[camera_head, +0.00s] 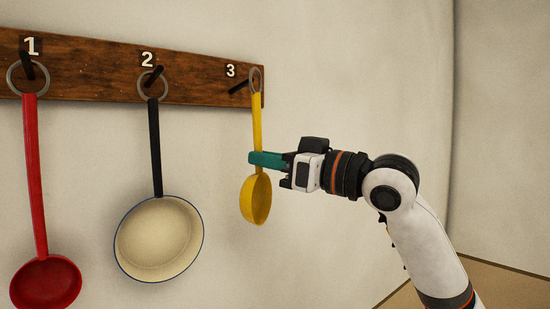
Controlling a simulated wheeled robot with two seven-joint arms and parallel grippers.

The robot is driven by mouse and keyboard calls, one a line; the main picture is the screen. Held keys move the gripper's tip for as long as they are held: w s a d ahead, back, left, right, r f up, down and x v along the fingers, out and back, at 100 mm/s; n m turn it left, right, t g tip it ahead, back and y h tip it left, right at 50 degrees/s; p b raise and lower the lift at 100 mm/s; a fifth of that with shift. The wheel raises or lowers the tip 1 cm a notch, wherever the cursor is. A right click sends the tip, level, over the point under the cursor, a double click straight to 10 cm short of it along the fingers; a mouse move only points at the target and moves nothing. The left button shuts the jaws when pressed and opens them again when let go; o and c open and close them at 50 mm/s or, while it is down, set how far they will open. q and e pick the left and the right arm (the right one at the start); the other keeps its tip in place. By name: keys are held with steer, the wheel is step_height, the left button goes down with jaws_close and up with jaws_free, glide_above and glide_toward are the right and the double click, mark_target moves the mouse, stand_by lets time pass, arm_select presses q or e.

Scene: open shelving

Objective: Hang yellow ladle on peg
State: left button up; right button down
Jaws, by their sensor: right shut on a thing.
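The yellow ladle (257,124) is upright, bowl down, with a grey ring (255,79) at its top. My right gripper (262,160), with green fingers, comes in from the right and is shut on the ladle's handle just above the bowl. The black peg (239,87) under the number 3 sticks out from the wooden board (199,85). The ring is beside the peg's right end, close to the board's right end. I cannot tell whether the peg passes through the ring. My left gripper is not in view.
A red ladle (35,175) hangs by its ring on the peg under number 1. A cream pan (158,238) with a black handle hangs under number 2, left of the yellow ladle. The pale wall right of the board is bare.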

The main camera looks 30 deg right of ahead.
steer(key=shift+w+a+p, duration=0.15)
steer(key=shift+w+p, duration=0.05)
steer(key=shift+w, duration=0.8)
steer(key=shift+w+a+p, duration=0.15)
steer(key=shift+w, duration=0.85)
steer(key=shift+w+f, duration=0.55)
steer(key=shift+w, duration=0.05)
steer(key=c, duration=1.4)
jaws_free()
steer(key=shift+o, duration=0.2)
steer(key=shift+s, duration=0.1)
